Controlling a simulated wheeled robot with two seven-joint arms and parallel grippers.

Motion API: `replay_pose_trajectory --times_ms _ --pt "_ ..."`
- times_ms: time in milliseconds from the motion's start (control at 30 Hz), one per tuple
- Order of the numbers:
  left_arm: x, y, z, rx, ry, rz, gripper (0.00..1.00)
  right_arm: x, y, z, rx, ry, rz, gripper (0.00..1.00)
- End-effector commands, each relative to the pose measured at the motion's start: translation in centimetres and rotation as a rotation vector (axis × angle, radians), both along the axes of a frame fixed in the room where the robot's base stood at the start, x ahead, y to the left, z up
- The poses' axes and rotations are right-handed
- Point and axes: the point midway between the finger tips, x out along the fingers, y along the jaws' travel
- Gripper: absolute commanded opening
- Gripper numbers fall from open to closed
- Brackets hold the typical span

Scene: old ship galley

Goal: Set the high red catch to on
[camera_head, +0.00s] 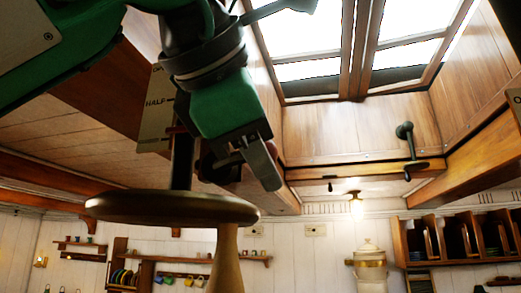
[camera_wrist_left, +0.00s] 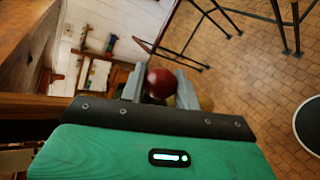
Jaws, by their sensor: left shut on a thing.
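The high catch shows as a dark red round knob (camera_wrist_left: 160,83) between the fingers of my left gripper (camera_wrist_left: 161,89) in the left wrist view. In the head view, my left gripper (camera_head: 243,165) is raised near the ceiling and shut on the knob, which is mostly hidden there. A pale label plate (camera_head: 156,118) is just left of the gripper, with "HALF" legible and its upper lettering partly covered by my arm. The catch's setting cannot be told. My right gripper is not in view.
A round dark wooden disc (camera_head: 165,207) is just below the gripper, above a pale wooden post (camera_head: 228,262). A skylight (camera_head: 350,45) opens overhead, with a dark green handle (camera_head: 405,132) at its right. Plate racks (camera_head: 465,240) line the far wall.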

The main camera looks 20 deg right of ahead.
Motion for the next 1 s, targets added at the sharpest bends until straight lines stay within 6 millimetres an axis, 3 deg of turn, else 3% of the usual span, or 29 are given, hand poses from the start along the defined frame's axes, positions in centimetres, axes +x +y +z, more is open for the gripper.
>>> replay_pose_trajectory --times_ms 233,267,300,667,1000 --pt "-0.1 -0.1 -0.2 0.003 0.003 -0.001 0.0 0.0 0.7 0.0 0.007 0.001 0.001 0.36" --pt "0.0 -0.1 -0.2 0.003 0.003 -0.001 0.38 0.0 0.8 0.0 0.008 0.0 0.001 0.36" --pt "0.0 -0.1 -0.2 0.003 0.003 -0.002 0.4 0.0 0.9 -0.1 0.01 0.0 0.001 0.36" --pt "-0.4 0.4 0.1 0.0 0.001 0.0 0.4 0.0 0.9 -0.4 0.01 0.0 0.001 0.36" --pt "-5.1 4.4 2.9 -0.002 -0.001 0.0 0.4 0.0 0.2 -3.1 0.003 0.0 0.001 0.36"
